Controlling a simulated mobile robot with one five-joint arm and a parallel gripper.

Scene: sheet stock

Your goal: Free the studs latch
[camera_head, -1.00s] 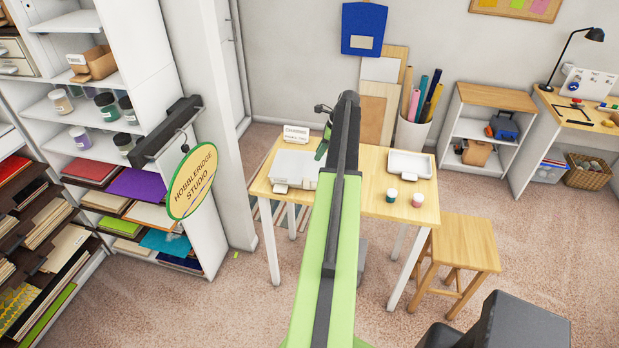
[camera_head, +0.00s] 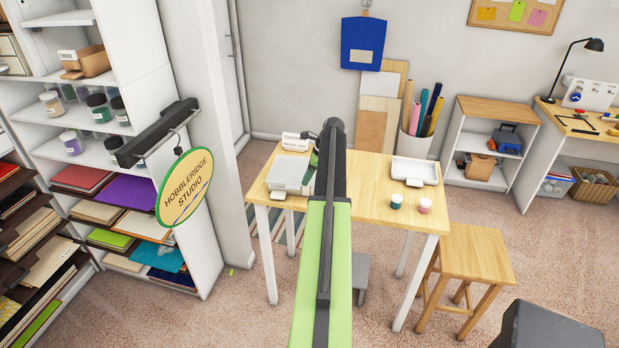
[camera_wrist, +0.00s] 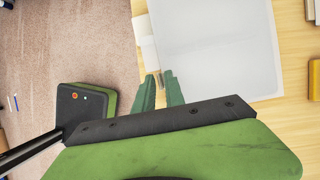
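In the head view a pale, flat lidded case (camera_head: 289,170) stands on the left of the wooden table, with a small light tab (camera_head: 278,194) at its front edge. My arm hides its right part. In the wrist view the case's pale top (camera_wrist: 215,45) fills the upper middle, with a white block (camera_wrist: 148,45) along its left edge. My gripper (camera_wrist: 159,78) has two green fingers with a narrow gap between the tips, just below that block. I see nothing clearly held, and contact cannot be told. No studs wording is readable.
A white tray (camera_head: 415,171) and two small jars (camera_head: 397,201) stand on the table (camera_head: 375,190) to the right. A label card (camera_head: 295,141) stands behind the case. A stool (camera_head: 467,252) stands at the right. A hanging sign (camera_head: 185,187) and shelves are at the left.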

